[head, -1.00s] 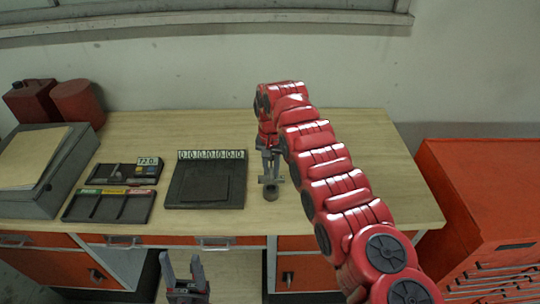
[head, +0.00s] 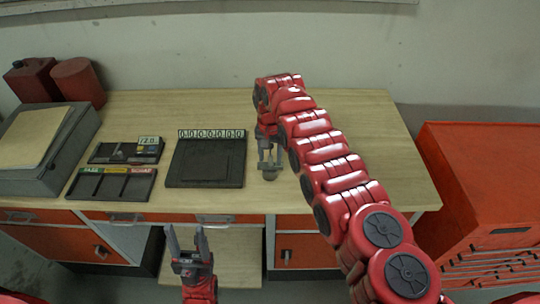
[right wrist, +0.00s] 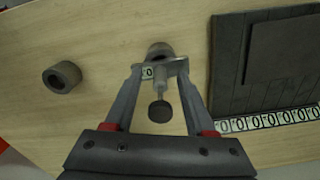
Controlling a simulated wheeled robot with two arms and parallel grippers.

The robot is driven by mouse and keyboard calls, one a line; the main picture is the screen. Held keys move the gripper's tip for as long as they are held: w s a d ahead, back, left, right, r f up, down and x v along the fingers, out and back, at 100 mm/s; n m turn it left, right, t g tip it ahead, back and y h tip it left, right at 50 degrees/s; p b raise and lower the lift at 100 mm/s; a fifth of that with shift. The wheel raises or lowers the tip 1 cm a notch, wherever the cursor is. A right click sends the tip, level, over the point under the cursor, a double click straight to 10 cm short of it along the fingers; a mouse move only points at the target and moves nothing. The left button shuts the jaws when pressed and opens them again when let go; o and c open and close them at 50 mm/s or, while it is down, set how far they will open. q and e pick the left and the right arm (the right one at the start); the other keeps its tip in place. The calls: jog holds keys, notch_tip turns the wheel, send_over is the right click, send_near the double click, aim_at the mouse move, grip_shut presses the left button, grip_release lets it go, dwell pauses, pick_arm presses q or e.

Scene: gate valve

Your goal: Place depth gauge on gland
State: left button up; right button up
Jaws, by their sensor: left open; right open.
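A depth gauge (right wrist: 157,111) shows between my right fingers in the right wrist view, with a grey bar, a small white readout and a dark round end. Its bar overlaps the rim of a dark hollow cylinder, apparently the gland (right wrist: 160,49); whether it rests there is unclear. The cylinder also shows in the head view (head: 269,175), on the bench below my right gripper (head: 269,162). That gripper is open, with a finger on each side of the gauge. My left gripper (head: 187,233) is open and empty in front of the bench.
A second hollow cylinder (right wrist: 62,77) stands apart on the bench. A dark plate with a row of zeros (head: 206,178) lies left of my right gripper. Sorting trays (head: 112,186) and a grey case (head: 40,150) are further left. A red cabinet (head: 485,190) stands at right.

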jog(key=shift+w, duration=0.1)
jog(key=shift+r, duration=0.1)
notch_tip(320, 180, up, 6)
jog(key=b, duration=0.3)
jog(key=shift+a, duration=0.1)
notch_tip(320, 180, up, 5)
jog(key=shift+p, duration=0.8)
jog(key=shift+r+p, duration=0.45)
jog(key=shift+p, duration=0.15)
jog(key=shift+f, duration=0.15)
